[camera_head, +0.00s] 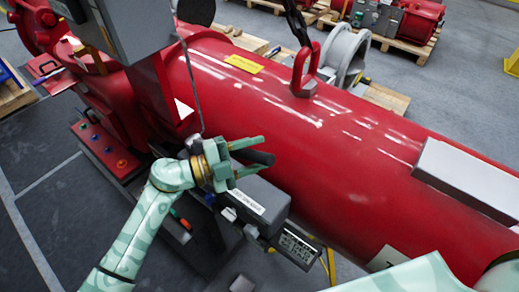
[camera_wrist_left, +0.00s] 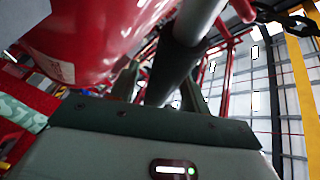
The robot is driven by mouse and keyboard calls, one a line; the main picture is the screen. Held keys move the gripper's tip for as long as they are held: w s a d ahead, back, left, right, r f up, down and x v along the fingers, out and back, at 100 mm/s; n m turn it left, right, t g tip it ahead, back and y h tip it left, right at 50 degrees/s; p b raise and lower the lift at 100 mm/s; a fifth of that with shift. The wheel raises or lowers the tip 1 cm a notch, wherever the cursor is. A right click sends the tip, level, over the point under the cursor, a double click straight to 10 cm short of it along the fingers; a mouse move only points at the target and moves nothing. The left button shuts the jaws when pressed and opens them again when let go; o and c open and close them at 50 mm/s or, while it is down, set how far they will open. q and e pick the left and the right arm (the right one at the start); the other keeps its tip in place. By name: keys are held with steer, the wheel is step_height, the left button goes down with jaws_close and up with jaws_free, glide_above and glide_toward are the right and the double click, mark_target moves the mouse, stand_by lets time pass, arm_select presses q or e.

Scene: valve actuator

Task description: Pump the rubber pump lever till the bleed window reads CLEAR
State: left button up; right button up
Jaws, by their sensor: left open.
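The black rubber pump lever (camera_head: 262,158) sticks out to the right above a dark grey pump box (camera_head: 262,197), in front of the red cylinder. My left gripper (camera_head: 250,155) is open, with one finger on each side of the lever. In the left wrist view the dark lever (camera_wrist_left: 178,62) runs between the two fingers and continues up into a grey metal rod (camera_wrist_left: 203,18). Whether a finger touches it I cannot tell. A dark panel with small white print (camera_head: 298,247) sits right of the box. I cannot make out a bleed window reading. My right gripper is out of view.
The large red cylinder (camera_head: 330,140) with a lifting eye (camera_head: 305,72) fills the space behind. A red control panel (camera_head: 105,148) with buttons stands left of my left arm. A thin cable hangs just behind my gripper. Open grey floor lies at the lower left.

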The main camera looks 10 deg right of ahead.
arm_select(q)
steer(key=shift+w+d, duration=0.1)
steer(key=shift+d, duration=0.6)
jaws_close()
steer(key=f+m, duration=0.1)
steer(key=f, duration=0.2)
steer(key=s+d+f+m+y+b, duration=0.1)
steer(key=f, duration=0.2)
steer(key=s+f+m+y, duration=0.1)
steer(key=f, duration=0.2)
steer(key=shift+d+f, duration=0.2)
jaws_free()
